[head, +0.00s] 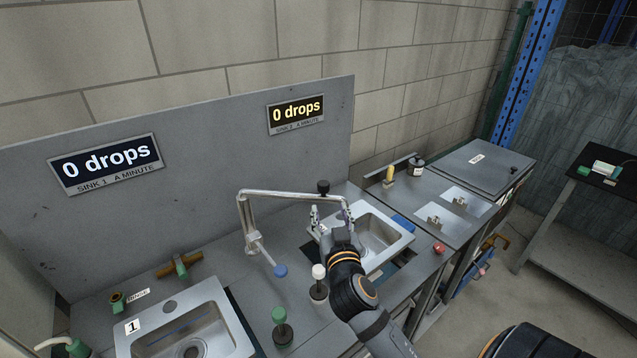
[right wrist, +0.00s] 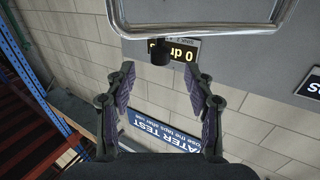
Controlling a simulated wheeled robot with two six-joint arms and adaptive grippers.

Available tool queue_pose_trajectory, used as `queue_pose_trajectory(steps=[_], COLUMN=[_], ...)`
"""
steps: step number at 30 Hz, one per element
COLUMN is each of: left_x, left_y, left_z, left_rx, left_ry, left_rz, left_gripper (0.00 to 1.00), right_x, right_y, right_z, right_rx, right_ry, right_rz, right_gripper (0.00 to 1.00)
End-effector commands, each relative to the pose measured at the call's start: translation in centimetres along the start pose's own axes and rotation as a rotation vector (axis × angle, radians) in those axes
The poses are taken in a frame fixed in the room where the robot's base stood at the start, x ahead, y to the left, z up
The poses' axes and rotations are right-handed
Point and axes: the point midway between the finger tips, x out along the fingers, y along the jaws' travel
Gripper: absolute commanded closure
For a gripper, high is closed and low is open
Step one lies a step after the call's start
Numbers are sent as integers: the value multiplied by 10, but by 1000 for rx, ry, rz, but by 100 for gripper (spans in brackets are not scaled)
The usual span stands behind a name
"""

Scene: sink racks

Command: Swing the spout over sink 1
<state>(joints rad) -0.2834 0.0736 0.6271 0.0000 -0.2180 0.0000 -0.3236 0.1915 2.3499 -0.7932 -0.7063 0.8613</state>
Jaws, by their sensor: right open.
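The spout (head: 285,195) is a bent silver pipe. It rises from the counter between the sinks and its arm reaches right over sink 2 (head: 400,240). A black knob (head: 323,187) sits on this arm. Sink 1 (head: 218,318), labelled 1, is at the lower left with no spout above it. My right gripper (head: 329,212) is open and empty, close to the spout's far end. In the right wrist view the spout (right wrist: 200,30) and knob (right wrist: 160,52) show just beyond the open fingertips (right wrist: 158,72); contact is not visible. My left gripper is out of view.
A blue-ended lever (head: 280,270) hangs by the spout's base. White (head: 318,272) and green (head: 279,315) knobs stand on the front counter. A brass tap (head: 180,266) stands behind sink 1. The back panel carries two displays reading 0 drops (head: 107,163) (head: 296,113).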

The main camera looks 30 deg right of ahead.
Motion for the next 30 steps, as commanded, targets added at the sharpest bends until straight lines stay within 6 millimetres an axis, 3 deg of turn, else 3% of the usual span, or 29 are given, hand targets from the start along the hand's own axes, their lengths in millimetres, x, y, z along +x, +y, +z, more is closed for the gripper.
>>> queue_pose_trajectory(steps=[5,10,14,18,22,29,30], left_x=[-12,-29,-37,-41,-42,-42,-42], left_y=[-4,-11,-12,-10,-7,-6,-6], left_z=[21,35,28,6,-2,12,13], left_rx=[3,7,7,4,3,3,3], left_ry=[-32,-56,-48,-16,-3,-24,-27], left_rz=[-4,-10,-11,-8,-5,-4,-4], left_gripper=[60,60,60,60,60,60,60], right_x=[18,55,80,98,104,105,104], right_y=[0,0,0,0,0,0,0], right_z=[-3,-5,-3,0,1,2,2], right_rx=[-4,-3,-3,-1,-1,-1,-1], right_ry=[-1,-2,-4,-5,-6,-6,-6], right_rz=[-1,1,2,1,1,1,1], right_gripper=[46,46,46,46,46,46,52])
